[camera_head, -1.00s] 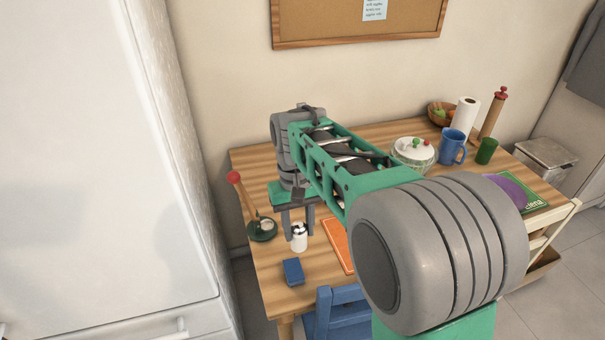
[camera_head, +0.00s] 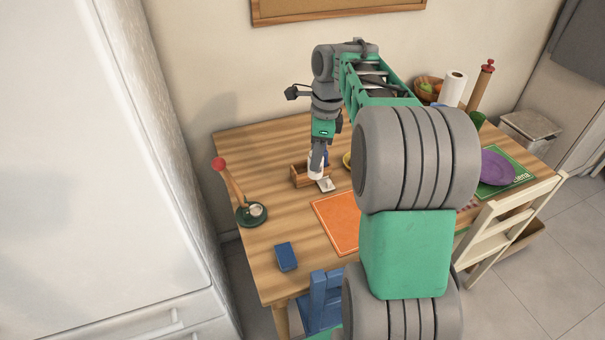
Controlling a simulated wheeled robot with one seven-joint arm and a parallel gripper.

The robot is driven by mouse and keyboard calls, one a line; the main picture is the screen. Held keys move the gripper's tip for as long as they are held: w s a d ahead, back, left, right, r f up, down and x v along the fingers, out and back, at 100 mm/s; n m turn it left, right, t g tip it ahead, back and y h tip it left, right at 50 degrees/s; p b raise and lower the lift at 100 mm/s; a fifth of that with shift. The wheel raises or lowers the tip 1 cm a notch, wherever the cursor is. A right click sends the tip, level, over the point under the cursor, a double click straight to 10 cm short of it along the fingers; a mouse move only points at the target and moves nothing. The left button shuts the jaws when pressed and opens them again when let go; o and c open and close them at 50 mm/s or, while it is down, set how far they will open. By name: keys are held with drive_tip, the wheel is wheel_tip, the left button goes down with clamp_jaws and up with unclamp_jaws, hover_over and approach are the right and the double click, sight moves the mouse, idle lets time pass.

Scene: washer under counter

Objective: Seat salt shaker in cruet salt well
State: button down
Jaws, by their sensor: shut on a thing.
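The salt shaker (camera_head: 315,168) is small and white. My gripper (camera_head: 317,160) points down and is shut on it; the fingers and the arm's wrist hide much of it. The shaker is at the wooden cruet (camera_head: 299,178), a small open-topped caddy near the middle of the table. I cannot tell whether its base is inside a well or above it. A dark blue item shows just right of the fingers, partly hidden.
My arm covers the table's middle right.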

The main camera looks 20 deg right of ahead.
drive_tip(key=w+f, duration=0.4)
drive_tip(key=w+d+f, duration=0.1)
drive_tip(key=w+f, duration=0.3)
drive_tip(key=w, duration=0.1)
drive_tip(key=w+d+f, duration=0.1)
drive_tip(key=w+f, duration=0.4)
drive_tip(key=shift+p, duration=0.3)
drive_tip(key=c, duration=0.9)
unclamp_jaws()
drive_tip(key=shift+f, duration=0.1)
